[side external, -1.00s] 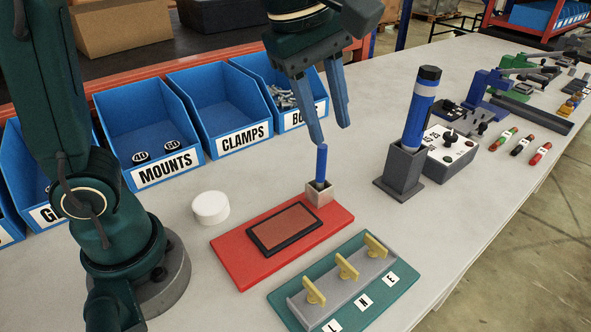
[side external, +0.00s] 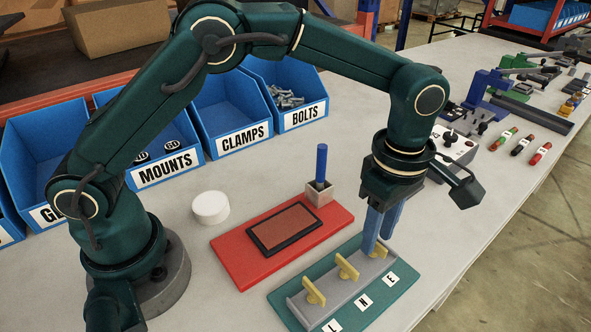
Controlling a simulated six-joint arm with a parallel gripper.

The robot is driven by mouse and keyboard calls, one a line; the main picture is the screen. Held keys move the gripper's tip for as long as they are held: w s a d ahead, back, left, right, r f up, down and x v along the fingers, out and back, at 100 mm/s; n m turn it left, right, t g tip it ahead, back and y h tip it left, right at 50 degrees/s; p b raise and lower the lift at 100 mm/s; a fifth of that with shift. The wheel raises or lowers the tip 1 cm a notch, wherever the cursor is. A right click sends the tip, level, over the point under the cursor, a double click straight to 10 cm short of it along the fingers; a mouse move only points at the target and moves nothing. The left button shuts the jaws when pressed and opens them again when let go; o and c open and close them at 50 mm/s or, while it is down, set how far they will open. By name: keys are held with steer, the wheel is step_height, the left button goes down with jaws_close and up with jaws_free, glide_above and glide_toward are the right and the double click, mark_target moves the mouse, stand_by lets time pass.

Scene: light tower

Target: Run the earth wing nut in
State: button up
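The terminal block (side external: 325,289) is a grey bar on a green base with three yellow wing nuts in a row and white tags L, N and E in front. The earth wing nut (side external: 381,251), beside the E tag (side external: 391,280), is the farthest right and partly hidden by my blue fingers. My gripper (side external: 378,240) points down with its fingertips at this nut. Whether the fingers touch or grip it I cannot tell. The N wing nut (side external: 347,267) and the L wing nut (side external: 313,291) are uncovered.
A red board (side external: 235,256) with a dark-framed pad and a holder with a blue pen-like stick (side external: 321,165) lies left of the block. Blue bins stand behind. A grey switch box (side external: 455,146) is partly behind my wrist.

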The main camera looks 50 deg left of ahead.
steer(key=shift+f, duration=0.55)
jaws_close()
